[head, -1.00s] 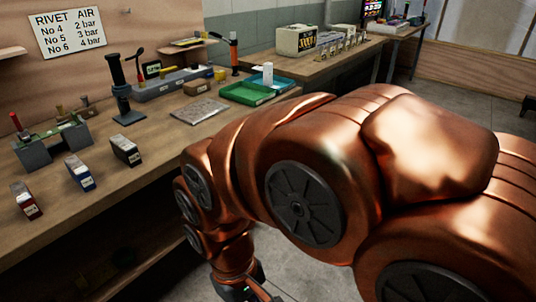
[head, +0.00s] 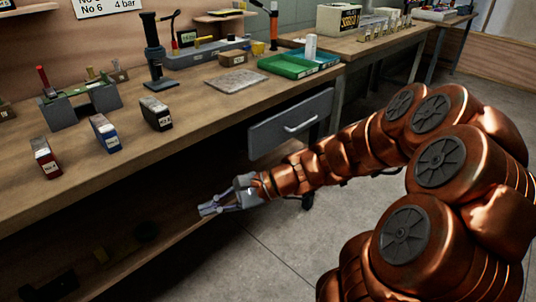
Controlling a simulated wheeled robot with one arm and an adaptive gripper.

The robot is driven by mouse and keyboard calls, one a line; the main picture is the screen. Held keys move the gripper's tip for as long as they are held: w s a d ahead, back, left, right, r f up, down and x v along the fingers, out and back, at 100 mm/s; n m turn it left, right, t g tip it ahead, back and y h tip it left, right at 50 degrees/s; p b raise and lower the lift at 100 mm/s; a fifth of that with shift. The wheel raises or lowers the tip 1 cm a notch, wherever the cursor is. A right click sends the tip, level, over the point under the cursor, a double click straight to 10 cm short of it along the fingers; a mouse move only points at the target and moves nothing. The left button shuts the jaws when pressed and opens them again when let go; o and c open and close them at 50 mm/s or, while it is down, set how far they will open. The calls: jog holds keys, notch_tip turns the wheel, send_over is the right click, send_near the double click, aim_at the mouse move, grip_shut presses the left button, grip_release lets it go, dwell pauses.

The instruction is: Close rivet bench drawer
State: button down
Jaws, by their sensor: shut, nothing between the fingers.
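The grey drawer front (head: 272,134) with a pale bar handle (head: 301,124) is below the right end of the rivet bench (head: 195,113) in the head view. How far the drawer stands out from the bench is hard to tell from this angle. My gripper (head: 207,209) is shut and empty, its fingers pointing left. In the picture it is below and left of the drawer front, apart from the handle, in front of the open space under the bench top. My forearm passes just below the drawer's lower right corner.
Red, blue and black small boxes (head: 106,133) stand near the bench's front edge. Green and teal trays (head: 290,66) sit above the drawer. A dark lower shelf (head: 120,245) holds unclear items. Open floor (head: 255,265) lies in front of the bench.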

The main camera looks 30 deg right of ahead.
jog(key=w+d+f+m+t+h+b, duration=0.1)
jog(key=w+d+m+t, duration=0.3)
jog(key=d, duration=0.4)
jog(key=w+d+f+m+t+h+b, duration=0.1)
jog(key=w+d+m+t+b, duration=0.15)
jog(key=d+m, duration=0.4)
jog(key=m+t+h+b, duration=0.1)
jog(key=m+t+h, duration=0.4)
jog(key=m+h, duration=0.15)
send_near(263, 141)
jog(key=shift+m, duration=0.3)
jog(key=b+x, duration=0.3)
jog(key=x, duration=0.3)
jog(key=shift+w+a+f, duration=0.15)
jog(key=shift+w+a, duration=0.1)
jog(key=shift+w, duration=0.3)
